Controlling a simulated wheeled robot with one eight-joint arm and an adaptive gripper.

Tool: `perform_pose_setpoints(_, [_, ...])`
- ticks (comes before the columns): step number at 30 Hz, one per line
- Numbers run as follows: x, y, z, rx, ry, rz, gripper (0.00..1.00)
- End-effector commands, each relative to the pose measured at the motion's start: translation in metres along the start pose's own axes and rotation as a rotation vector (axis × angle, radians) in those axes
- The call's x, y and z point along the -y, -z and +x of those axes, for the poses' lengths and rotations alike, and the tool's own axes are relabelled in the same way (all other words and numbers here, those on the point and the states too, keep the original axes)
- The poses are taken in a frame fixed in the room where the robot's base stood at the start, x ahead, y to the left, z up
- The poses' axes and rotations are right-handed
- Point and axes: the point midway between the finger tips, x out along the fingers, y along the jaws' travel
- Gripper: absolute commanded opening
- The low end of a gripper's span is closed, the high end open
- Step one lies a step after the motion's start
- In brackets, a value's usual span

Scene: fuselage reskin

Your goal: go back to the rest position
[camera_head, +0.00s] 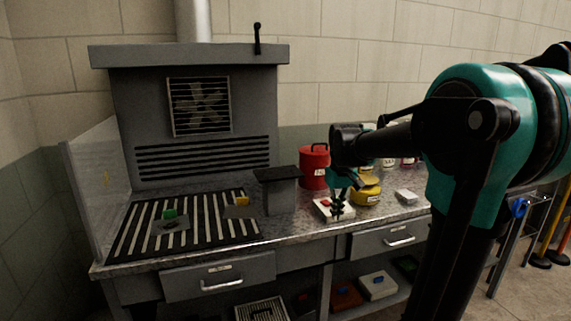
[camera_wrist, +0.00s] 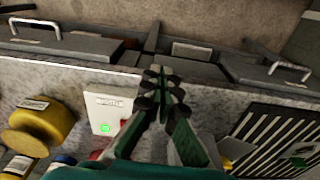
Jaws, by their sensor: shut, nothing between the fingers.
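My gripper (camera_head: 338,208) hangs at the end of my teal and black arm, over the front of the workbench (camera_head: 300,228). In the head view it overlaps a white box with a red button (camera_head: 324,203); I cannot tell from there whether they touch. In the wrist view the gripper (camera_wrist: 163,78) has its fingers together with nothing between them. There the white box (camera_wrist: 108,108) lies just left of the fingers, apart in the picture, and shows a lit green spot. A red part beside it is partly hidden by a finger.
A yellow container (camera_head: 367,194), a red can (camera_head: 312,170) and a small white box (camera_head: 406,196) stand nearby. Left are a grey pedestal (camera_head: 280,195) and a slatted grille (camera_head: 135,235) with green (camera_head: 169,214) and yellow (camera_head: 241,198) pieces. Drawers line the front.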

Motion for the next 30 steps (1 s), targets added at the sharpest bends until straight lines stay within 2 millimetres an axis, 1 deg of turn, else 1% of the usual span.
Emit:
perform_pose_setpoints(1, [0.0,-0.009,0.008,-0.012,-0.002,0.011,0.0])
perform_pose_setpoints(5, [0.001,-0.033,0.03,-0.051,-0.01,0.045,0.0])
perform_pose_setpoints(8, [0.002,-0.057,0.051,-0.088,-0.016,0.077,0.0])
perform_pose_setpoints(11, [0.005,-0.089,0.079,-0.138,-0.023,0.12,0.0])
perform_pose_setpoints(15, [0.012,-0.146,0.122,-0.219,-0.034,0.189,0.0])
perform_pose_setpoints(18, [0.016,-0.176,0.144,-0.264,-0.038,0.226,0.0])
perform_pose_setpoints(19, [0.017,-0.183,0.149,-0.273,-0.039,0.235,0.0])
perform_pose_setpoints(21, [0.019,-0.195,0.157,-0.292,-0.041,0.249,0.0])
perform_pose_setpoints(23, [0.02,-0.2,0.161,-0.3,-0.041,0.256,0.0])
perform_pose_setpoints(30, [0.02,-0.202,0.162,-0.302,-0.041,0.258,0.0])
